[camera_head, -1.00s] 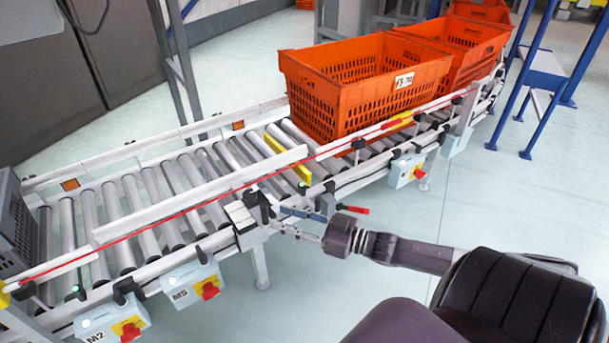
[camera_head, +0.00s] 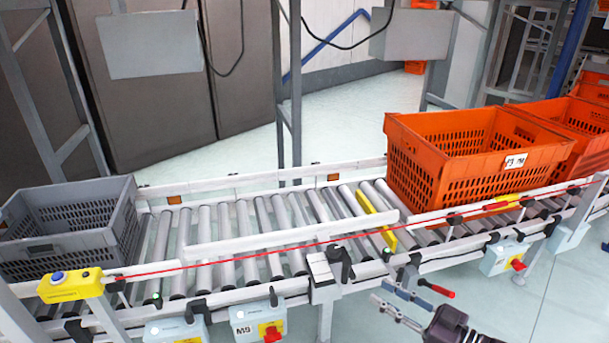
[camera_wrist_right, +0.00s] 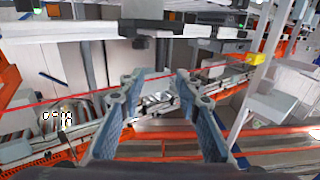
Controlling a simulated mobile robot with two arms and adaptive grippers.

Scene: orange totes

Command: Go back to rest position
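My right gripper (camera_head: 396,302) is at the lower middle right of the head view, in front of the conveyor's near side rail. Its two fingers are spread apart with nothing between them. In the right wrist view the gripper (camera_wrist_right: 158,88) shows two blue-grey fingers apart, also empty. Some of my right arm is cut off by the bottom edge of the head view. My left gripper is in no view.
A roller conveyor (camera_head: 240,232) crosses the head view. A grey crate (camera_head: 118,222) sits at its left end, and an orange tote (camera_head: 440,170) stands on its right part with another orange tote (camera_head: 588,130) behind. A yellow button box (camera_head: 70,286) is at the near left.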

